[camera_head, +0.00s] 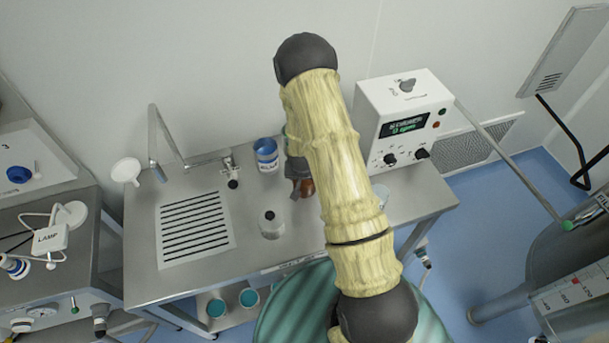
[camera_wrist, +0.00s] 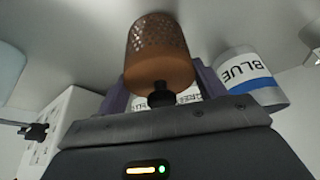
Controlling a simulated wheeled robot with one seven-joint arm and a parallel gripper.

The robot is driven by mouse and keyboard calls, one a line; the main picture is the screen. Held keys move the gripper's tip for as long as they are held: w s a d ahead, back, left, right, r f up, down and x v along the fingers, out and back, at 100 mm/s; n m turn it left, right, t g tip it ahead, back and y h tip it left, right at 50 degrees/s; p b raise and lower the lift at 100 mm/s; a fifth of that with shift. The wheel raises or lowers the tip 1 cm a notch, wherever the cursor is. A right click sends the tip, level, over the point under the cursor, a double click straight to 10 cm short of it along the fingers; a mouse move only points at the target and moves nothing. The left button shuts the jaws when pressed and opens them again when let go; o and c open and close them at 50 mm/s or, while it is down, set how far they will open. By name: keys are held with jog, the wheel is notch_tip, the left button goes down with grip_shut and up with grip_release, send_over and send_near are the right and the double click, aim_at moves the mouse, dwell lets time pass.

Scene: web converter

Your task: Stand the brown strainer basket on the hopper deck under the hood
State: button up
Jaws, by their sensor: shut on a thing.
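The brown strainer basket (camera_wrist: 158,50) is held between the two fingers of my gripper (camera_wrist: 162,92) in the wrist view. Its perforated wall points away from the gripper and a dark knob is at its near end. In the head view a small part of the brown basket (camera_head: 306,188) shows beside my arm, over the steel bench. My gripper (camera_head: 298,180) is mostly hidden there by my own arm. I cannot tell whether the basket touches the bench. I cannot clearly pick out the hopper deck or the hood in either view.
A blue-labelled can (camera_head: 266,155) stands left of my gripper; it also shows in the wrist view (camera_wrist: 250,80). A grey bottle (camera_head: 271,224) stands nearer the bench front. A white control box (camera_head: 404,122) is to the right. A slotted drain plate (camera_head: 194,229) lies left.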

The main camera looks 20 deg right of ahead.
jog(key=shift+f, duration=0.3)
jog(key=shift+f, duration=0.1)
jog(key=o, duration=1)
jog(key=shift+o, duration=0.2)
jog(key=shift+r, duration=0.2)
jog(key=b+v, duration=0.3)
jog(key=v, duration=0.8)
jog(key=shift+s+r, duration=0.3)
jog(key=shift+r, duration=0.05)
jog(key=shift+a, duration=0.1)
